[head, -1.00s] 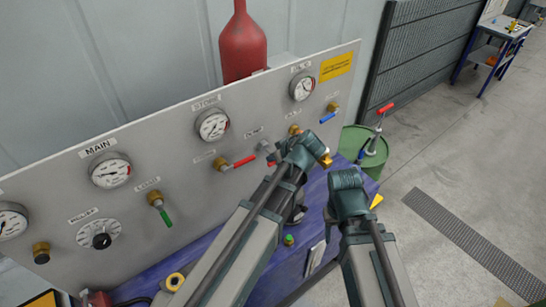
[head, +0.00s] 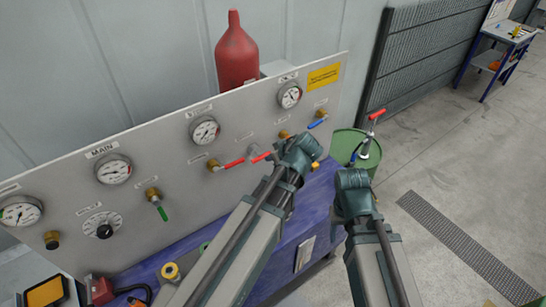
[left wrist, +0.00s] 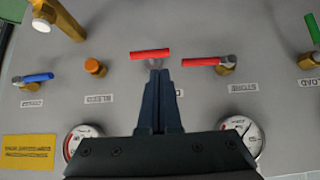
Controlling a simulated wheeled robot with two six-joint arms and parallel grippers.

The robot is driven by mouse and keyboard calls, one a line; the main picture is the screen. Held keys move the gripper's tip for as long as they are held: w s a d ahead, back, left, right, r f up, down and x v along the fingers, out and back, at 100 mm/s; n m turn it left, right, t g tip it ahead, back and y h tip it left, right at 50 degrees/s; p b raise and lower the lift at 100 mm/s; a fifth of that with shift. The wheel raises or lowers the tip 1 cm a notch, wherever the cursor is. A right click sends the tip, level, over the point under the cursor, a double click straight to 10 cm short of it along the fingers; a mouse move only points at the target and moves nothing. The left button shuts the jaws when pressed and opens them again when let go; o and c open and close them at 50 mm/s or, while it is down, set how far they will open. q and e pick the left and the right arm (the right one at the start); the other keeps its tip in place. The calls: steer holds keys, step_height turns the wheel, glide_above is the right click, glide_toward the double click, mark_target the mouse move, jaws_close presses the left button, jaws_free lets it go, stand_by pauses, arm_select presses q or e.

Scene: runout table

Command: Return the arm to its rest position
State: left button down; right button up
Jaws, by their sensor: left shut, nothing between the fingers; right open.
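My left gripper (left wrist: 158,73) is shut and empty in the left wrist view. Its fingertips point at the gauge panel (head: 75,245), just below a red valve handle (left wrist: 150,55) in that picture; I cannot tell whether they touch. In the head view my left arm (head: 300,155) reaches in front of the panel, and its gripper is hidden. My right arm (head: 353,190) is to its right, and its gripper does not show.
The panel carries gauges (head: 113,168) and a second red handle (head: 234,163). A blue bench (head: 310,220) stands below it. A green drum (head: 345,145) stands at its right end, with a red cylinder (head: 237,55) behind.

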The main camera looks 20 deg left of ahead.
arm_select(q)
steer(key=shift+d, duration=0.15)
steer(key=s+d+f+m+g+h+b, duration=0.1)
steer(key=s+d+f+m+h+b, duration=0.1)
steer(key=s+d+f+m+b, duration=0.2)
steer(key=s+d+f+m+g+h+b, duration=0.1)
steer(key=s+d+f+m+b, duration=0.4)
steer(key=f+b, duration=0.6)
steer(key=s+d+f+m+g+h+b, duration=0.2)
steer(key=s+d+f+m+b, duration=0.3)
steer(key=f, duration=0.8)
steer(key=s+g+b, duration=0.1)
steer(key=s+b, duration=0.1)
steer(key=s, duration=0.1)
steer(key=shift+s+f+h+b, duration=0.25)
steer(key=shift+h+b, duration=0.05)
steer(key=shift+b, duration=0.1)
steer(key=shift+a, duration=0.1)
